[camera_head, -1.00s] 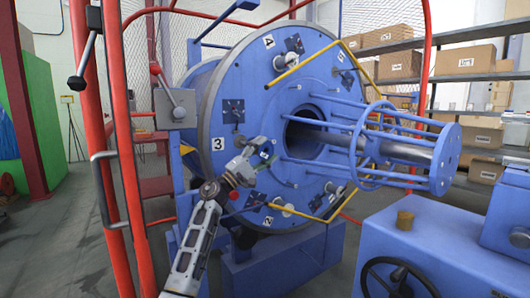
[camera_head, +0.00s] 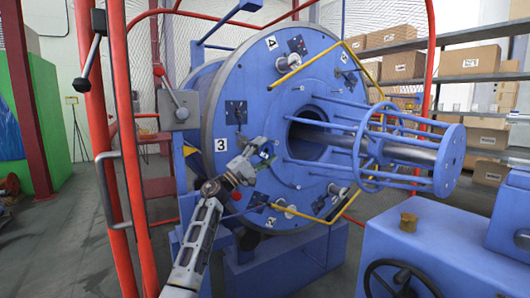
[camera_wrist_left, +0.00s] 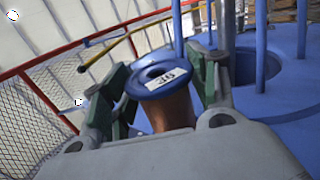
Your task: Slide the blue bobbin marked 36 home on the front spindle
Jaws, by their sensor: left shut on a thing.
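The blue bobbin marked 36 (camera_wrist_left: 160,70) shows in the left wrist view, with a blue flange, a white label and copper-coloured winding. It sits between the green-padded fingers of my left gripper (camera_wrist_left: 163,90), which is shut on it. In the head view my left gripper (camera_head: 258,156) is in front of the big blue disc (camera_head: 245,95), right of its number 3. The bobbin is too small there to make out clearly. I cannot tell which fitting is the front spindle, or whether the bobbin touches one. My right gripper is not in view.
A blue rod cage (camera_head: 400,150) around a grey shaft juts from the disc to the right. Red guard posts (camera_head: 112,150) stand at the left. Yellow bent bars (camera_head: 305,63) cross the disc face. A blue machine bed (camera_head: 450,240) with a handwheel is at lower right.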

